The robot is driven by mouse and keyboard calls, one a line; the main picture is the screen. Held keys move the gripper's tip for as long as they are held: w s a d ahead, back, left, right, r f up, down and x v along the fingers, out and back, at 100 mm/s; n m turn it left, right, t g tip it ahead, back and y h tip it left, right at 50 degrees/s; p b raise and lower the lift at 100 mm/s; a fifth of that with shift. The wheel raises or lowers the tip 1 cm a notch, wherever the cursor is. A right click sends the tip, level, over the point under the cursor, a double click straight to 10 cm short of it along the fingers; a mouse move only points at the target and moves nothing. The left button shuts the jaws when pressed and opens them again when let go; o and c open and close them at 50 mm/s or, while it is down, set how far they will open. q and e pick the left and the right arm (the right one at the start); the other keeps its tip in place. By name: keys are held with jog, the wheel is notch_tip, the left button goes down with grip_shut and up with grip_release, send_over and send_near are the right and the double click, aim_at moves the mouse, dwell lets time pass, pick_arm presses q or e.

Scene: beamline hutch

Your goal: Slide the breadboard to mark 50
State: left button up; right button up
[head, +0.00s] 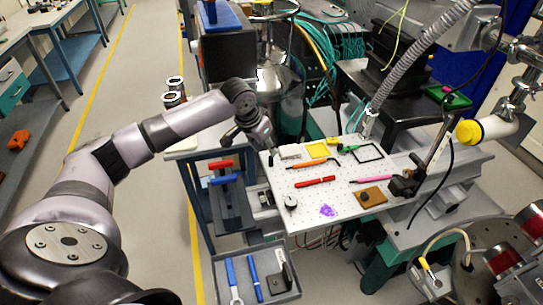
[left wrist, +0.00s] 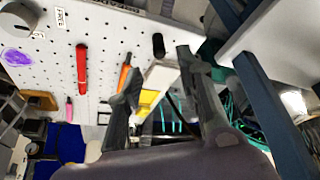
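The breadboard (head: 337,201) is a white perforated plate on the bench at centre right of the head view. In the left wrist view the breadboard (left wrist: 105,35) fills the upper left, seen at a steep tilt. My left gripper (head: 270,151) is at the board's far left corner, beside a small white block (head: 290,152). In the left wrist view the fingers of my left gripper (left wrist: 157,75) are apart, with the white block (left wrist: 161,75) showing between them. I cannot tell whether they touch the board. No mark 50 is readable. My right gripper is not in view.
On the board lie a red marker (head: 315,182), an orange pen (head: 313,163), a yellow square (head: 317,150), a black frame (head: 368,152), a brown block (head: 370,196) and a round dial (head: 291,202). A tool tray (head: 225,296) is below left. A post mount (head: 405,185) stands at the right edge.

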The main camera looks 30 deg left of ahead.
aim_at(271, 157)
pick_arm(q)
jog(key=x, duration=0.6)
jog(key=shift+r, duration=0.1)
jog(key=shift+w+f, duration=0.25)
jog(key=shift+f, duration=0.3)
jog(key=c, duration=0.7)
grip_shut()
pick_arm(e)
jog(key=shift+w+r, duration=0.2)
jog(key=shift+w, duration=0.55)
